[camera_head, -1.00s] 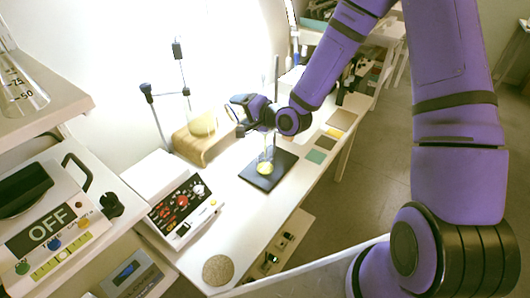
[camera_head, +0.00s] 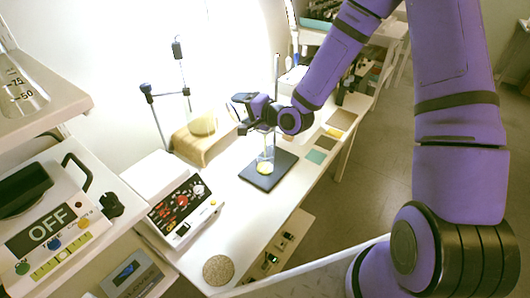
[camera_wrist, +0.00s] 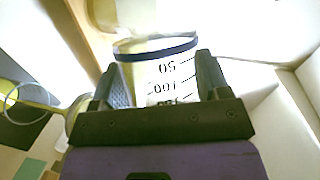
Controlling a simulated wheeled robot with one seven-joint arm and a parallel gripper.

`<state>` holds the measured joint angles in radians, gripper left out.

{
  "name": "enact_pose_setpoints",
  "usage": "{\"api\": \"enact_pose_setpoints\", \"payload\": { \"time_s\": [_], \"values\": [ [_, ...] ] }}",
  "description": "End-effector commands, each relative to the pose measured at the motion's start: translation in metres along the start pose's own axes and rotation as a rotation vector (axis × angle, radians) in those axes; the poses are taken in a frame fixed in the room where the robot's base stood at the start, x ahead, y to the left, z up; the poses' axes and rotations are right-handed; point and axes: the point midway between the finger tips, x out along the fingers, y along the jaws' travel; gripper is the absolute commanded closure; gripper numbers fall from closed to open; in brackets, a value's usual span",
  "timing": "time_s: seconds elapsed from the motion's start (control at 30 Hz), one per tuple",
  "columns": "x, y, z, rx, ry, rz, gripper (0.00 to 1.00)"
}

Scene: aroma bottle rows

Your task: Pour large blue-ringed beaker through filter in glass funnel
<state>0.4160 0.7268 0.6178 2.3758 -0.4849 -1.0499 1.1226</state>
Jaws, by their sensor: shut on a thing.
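My gripper (camera_head: 243,112) is shut on the large blue-ringed beaker (camera_wrist: 172,72), which fills the space between the fingers in the wrist view. The blue ring lies at its far end, and its dark graduation marks read turned round. In the head view the hand largely hides the held beaker. Glassware (camera_head: 266,155) with yellow at its bottom stands on a dark stand base (camera_head: 282,166), just below and right of the gripper. Glassware with a round rim (camera_wrist: 12,100) and yellow colouring also shows at the left of the wrist view. The filter cannot be made out.
A curved wooden stand (camera_head: 190,148) and a pale yellowish vessel (camera_head: 203,123) are left of the gripper. A red-buttoned device (camera_head: 183,207) and a round cork-like mat (camera_head: 218,269) are nearer on the white bench. Coloured tiles (camera_head: 316,157) lie to the right. A thin upright rod (camera_head: 276,80) stands behind the hand.

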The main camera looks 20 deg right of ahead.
Motion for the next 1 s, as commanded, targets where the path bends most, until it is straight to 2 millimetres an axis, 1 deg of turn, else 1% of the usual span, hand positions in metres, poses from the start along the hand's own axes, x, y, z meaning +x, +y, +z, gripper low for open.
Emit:
{"api": "enact_pose_setpoints", "payload": {
  "time_s": [1.0],
  "values": [
    [-0.0023,-0.002,-0.0052,0.041,-0.006,-0.018,0.6]
  ]
}}
